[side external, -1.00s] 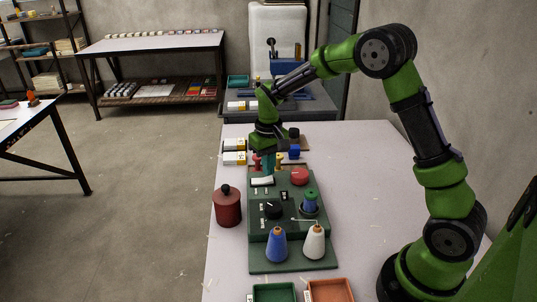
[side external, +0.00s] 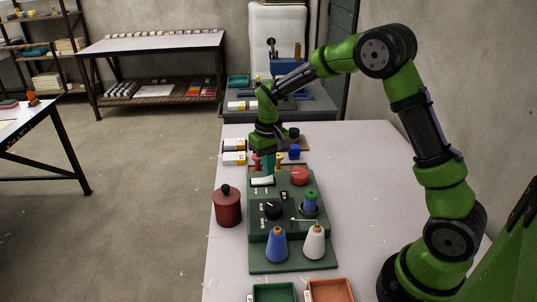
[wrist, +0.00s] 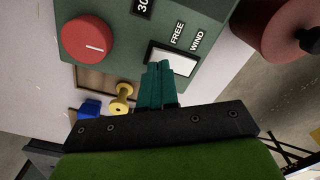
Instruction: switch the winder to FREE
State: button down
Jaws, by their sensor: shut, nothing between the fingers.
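The winder is a dark green machine (side external: 285,228) on the white table. Its white rocker switch (side external: 262,181) lies at the far left of its top. In the wrist view the switch (wrist: 181,63) sits beside the printed words FREE (wrist: 177,32) and WIND (wrist: 196,41). My gripper (side external: 268,170) points down at the far edge of the winder, with its teal fingers together and empty. In the wrist view the fingertips (wrist: 158,65) overlap the left part of the switch, the FREE side, and hide it. I cannot tell whether they touch it or which way it is tipped.
A red knob (side external: 300,175), black dial (side external: 273,209) and blue spool (side external: 310,201) stand on the winder, with blue (side external: 276,245) and white (side external: 314,243) cones in front. A dark red canister (side external: 228,207) stands at left. A yellow spool (wrist: 123,97) lies beyond. Table at right is clear.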

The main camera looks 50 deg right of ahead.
aim_at(269, 179)
jog(key=shift+f, duration=1)
dwell(0.6)
jog(key=shift+r, duration=3.5)
jog(key=s+a+r+t, duration=0.2)
jog(key=s+r, duration=0.2)
jog(key=s, duration=0.3)
jog(key=s+a+r+t+y, duration=0.1)
jog(key=s+a+r+t, duration=0.1)
jog(key=s, duration=0.5)
jog(key=s+a+r+m+t+y, duration=0.1)
jog(key=s+a+r+t, duration=0.2)
jog(key=s+r, duration=0.3)
jog(key=shift+s+a, duration=0.35)
jog(key=shift+s, duration=0.45)
